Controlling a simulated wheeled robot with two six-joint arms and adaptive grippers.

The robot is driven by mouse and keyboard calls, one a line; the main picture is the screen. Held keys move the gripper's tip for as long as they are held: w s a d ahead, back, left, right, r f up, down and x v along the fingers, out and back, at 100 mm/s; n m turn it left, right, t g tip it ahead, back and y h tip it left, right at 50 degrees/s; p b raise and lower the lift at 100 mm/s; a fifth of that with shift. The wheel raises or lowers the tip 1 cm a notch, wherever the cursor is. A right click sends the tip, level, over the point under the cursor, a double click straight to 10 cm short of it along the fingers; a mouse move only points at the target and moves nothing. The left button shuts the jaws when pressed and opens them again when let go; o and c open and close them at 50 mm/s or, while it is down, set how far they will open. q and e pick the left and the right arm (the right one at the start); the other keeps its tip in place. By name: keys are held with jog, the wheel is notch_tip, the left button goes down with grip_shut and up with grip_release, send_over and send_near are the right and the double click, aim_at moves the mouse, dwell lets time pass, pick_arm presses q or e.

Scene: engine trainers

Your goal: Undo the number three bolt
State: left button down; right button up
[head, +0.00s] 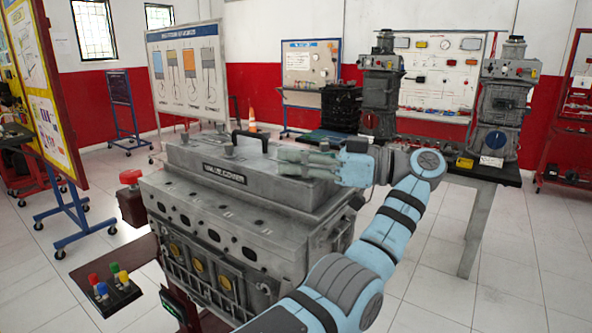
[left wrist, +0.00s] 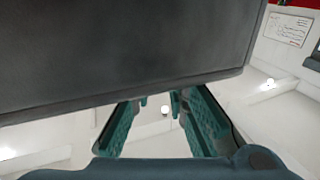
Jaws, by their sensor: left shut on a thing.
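The grey engine block (head: 215,235) stands at the centre of the head view, with a valve cover (head: 250,190) on top. Bolt heads stand up from the cover, one at the near left (head: 230,151) and another at the far left (head: 185,138). My left gripper (head: 290,158) lies low and level over the right end of the cover, shut on a bolt that its fingers mostly hide. I cannot read a bolt number. In the left wrist view the teal fingers (left wrist: 164,105) show below a large dark surface (left wrist: 120,50). My right gripper is not in view.
A black handle (head: 250,138) rises from the cover behind the gripper. Two other engines stand on a table (head: 483,173) at the back right.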

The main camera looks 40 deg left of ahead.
pick_arm(q)
jog(key=shift+f, duration=0.15)
jog(key=c, duration=1.7)
grip_release()
jog(key=shift+o, duration=0.8)
jog(key=shift+a, duration=0.15)
